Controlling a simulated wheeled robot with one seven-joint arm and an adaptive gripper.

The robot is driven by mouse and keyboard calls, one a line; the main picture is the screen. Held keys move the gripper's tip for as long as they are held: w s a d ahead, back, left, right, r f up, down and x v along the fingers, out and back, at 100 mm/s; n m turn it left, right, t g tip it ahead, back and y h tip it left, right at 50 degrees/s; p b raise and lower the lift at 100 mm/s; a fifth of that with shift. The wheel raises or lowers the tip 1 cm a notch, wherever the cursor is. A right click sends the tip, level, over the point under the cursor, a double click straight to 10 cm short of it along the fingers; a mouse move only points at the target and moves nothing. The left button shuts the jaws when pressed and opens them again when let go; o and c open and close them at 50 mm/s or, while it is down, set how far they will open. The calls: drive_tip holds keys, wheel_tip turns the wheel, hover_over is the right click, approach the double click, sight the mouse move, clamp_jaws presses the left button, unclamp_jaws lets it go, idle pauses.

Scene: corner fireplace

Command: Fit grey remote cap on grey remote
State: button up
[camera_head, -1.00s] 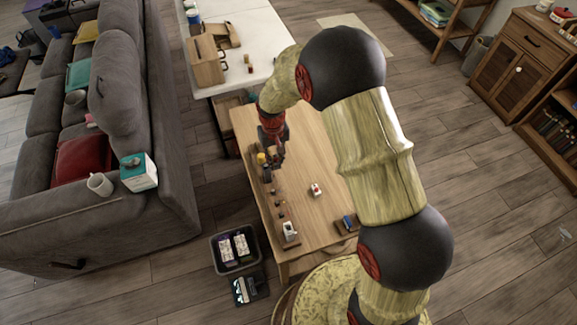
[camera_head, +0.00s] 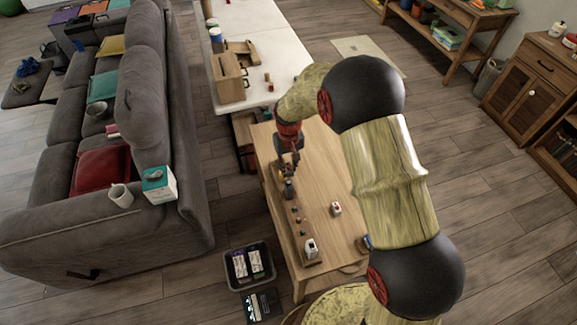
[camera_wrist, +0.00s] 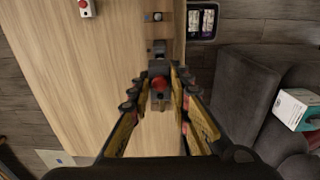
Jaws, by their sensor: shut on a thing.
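My gripper (camera_head: 288,178) is over the left edge of the wooden table, low by a row of small parts. In the wrist view my gripper (camera_wrist: 160,80) has its fingers closed around a small grey piece with a red round spot (camera_wrist: 159,84). I cannot tell whether this piece is the remote or its cap. Another grey piece (camera_wrist: 159,48) shows just beyond the fingertips, on the wooden strip (camera_wrist: 152,30). I cannot tell whether the two touch. In the head view a dark grey shape (camera_head: 290,191) shows at the fingertips.
A white box with a red button (camera_head: 336,209) stands on the table (camera_head: 322,175). A white part (camera_head: 310,247) is at the strip's near end, with small dark parts between. A blue thing (camera_head: 365,241) is partly behind my arm. A bin (camera_head: 238,284) stands on the floor.

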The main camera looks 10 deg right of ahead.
sight(289, 181)
drive_tip(key=shift+f+b, duration=1.35)
drive_tip(key=shift+f, duration=1.5)
drive_tip(key=shift+f+b, duration=0.6)
drive_tip(key=shift+f, duration=0.75)
drive_tip(key=o, duration=1)
drive_tip(key=shift+r, duration=0.1)
wheel_tip(289, 181, up, 12)
drive_tip(key=shift+f, duration=0.1)
drive_tip(key=shift+s, duration=0.1)
